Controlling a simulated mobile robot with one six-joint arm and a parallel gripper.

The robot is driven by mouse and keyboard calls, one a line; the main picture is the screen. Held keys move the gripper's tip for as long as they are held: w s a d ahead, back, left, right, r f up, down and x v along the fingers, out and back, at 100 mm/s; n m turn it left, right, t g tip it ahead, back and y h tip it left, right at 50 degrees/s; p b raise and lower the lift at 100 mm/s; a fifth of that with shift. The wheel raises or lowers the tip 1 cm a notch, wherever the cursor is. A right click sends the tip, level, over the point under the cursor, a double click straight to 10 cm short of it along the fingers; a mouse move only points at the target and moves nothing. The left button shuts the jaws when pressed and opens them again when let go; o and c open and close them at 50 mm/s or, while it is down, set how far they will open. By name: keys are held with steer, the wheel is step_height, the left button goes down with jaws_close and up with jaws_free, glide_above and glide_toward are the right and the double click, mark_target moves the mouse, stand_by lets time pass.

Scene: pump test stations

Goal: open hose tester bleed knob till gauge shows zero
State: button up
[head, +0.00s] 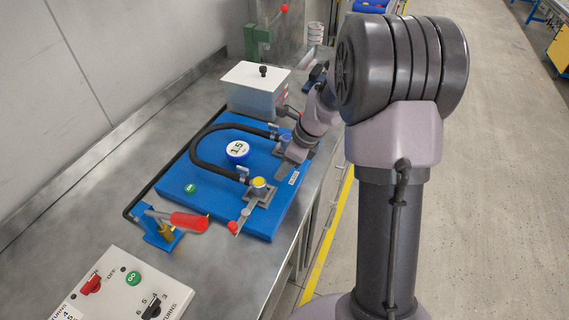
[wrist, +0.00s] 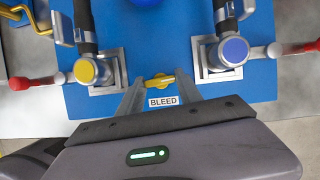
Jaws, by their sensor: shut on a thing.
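The hose tester is a blue board (head: 215,190) on the metal bench, with a black hose (head: 198,143) looping over it. Its round white gauge (head: 238,149) reads about 1.5 in the head view. The yellow bleed knob (wrist: 160,80) shows in the wrist view just above the BLEED label (wrist: 163,101). My gripper (wrist: 160,86) is shut on the bleed knob, one grey finger on each side. In the head view my gripper (head: 293,155) is low at the board's right edge, and it hides the knob there.
Valve blocks with a yellow cap (wrist: 85,70) and a blue cap (wrist: 234,50) flank the knob, with red-tipped levers sticking outward. A white box (head: 255,88) stands behind the board. A red-handled hand pump (head: 185,222) and a switch panel (head: 115,290) are at the front left.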

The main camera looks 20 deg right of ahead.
steer(key=n+p, duration=0.2)
steer(key=n+g+p, duration=0.1)
steer(key=n+p, duration=0.1)
steer(key=shift+w+r+y, duration=0.1)
steer(key=shift+r+y, duration=0.1)
steer(key=shift+y, duration=0.2)
steer(key=n+g+p, duration=0.2)
steer(key=n+p, duration=0.2)
steer(key=shift+w+n, duration=0.1)
steer(key=shift+n, duration=0.3)
steer(key=n+g+p, duration=0.2)
steer(key=n+p, duration=0.1)
steer(key=n, duration=0.1)
steer(key=shift+w, duration=0.15)
steer(key=shift+f+n+g+h+p, duration=0.15)
steer(key=shift+n+g+h+p, duration=0.35)
steer(key=shift+n+p, duration=1.05)
steer(key=shift+n+b, duration=0.4)
steer(key=shift+n, duration=0.25)
steer(key=o, duration=1.4)
